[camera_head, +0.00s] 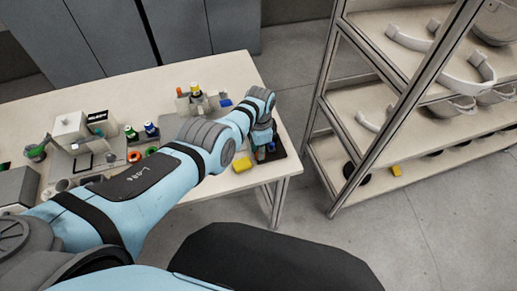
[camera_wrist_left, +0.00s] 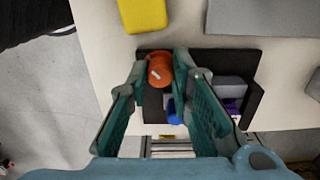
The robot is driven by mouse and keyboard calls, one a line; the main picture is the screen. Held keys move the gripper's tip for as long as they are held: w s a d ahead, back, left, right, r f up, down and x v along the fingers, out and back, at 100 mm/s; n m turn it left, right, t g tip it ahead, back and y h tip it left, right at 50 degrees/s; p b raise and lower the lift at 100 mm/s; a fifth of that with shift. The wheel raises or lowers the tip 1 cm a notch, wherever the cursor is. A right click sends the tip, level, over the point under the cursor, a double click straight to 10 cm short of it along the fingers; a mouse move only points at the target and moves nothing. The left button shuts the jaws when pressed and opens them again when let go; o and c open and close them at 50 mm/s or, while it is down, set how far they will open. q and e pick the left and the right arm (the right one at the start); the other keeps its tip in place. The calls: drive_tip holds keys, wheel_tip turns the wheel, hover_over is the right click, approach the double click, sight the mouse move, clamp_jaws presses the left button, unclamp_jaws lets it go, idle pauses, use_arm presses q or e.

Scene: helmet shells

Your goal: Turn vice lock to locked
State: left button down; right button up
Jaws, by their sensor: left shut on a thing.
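In the left wrist view, an orange cylinder (camera_wrist_left: 160,70) stands between the two teal fingertips of my left gripper (camera_wrist_left: 161,72). The gripper is shut on this cylinder, which looks like part of the vice. The cylinder is over a dark base (camera_wrist_left: 248,97). A blue piece (camera_wrist_left: 173,110) and a grey block (camera_wrist_left: 229,87) are beside it on the base. In the head view, my left gripper (camera_head: 263,147) reaches down to the dark base (camera_head: 277,152) at the table's right end, and mostly hides the vice. I cannot tell which way the lock is turned.
A yellow block (camera_head: 241,164) lies close to the gripper, near the front edge of the table (camera_head: 140,82). Bottles (camera_head: 196,90) and small fixtures stand farther left. A shelf rack (camera_head: 333,100) with helmet shells stands right, with open floor between.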

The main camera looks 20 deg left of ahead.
use_arm(q)
drive_tip(key=shift+d, duration=0.1)
drive_tip(key=c, duration=1.7)
unclamp_jaws()
drive_tip(key=shift+w+r, duration=0.1)
drive_tip(key=shift+r, duration=0.35)
wheel_tip(320, 180, up, 11)
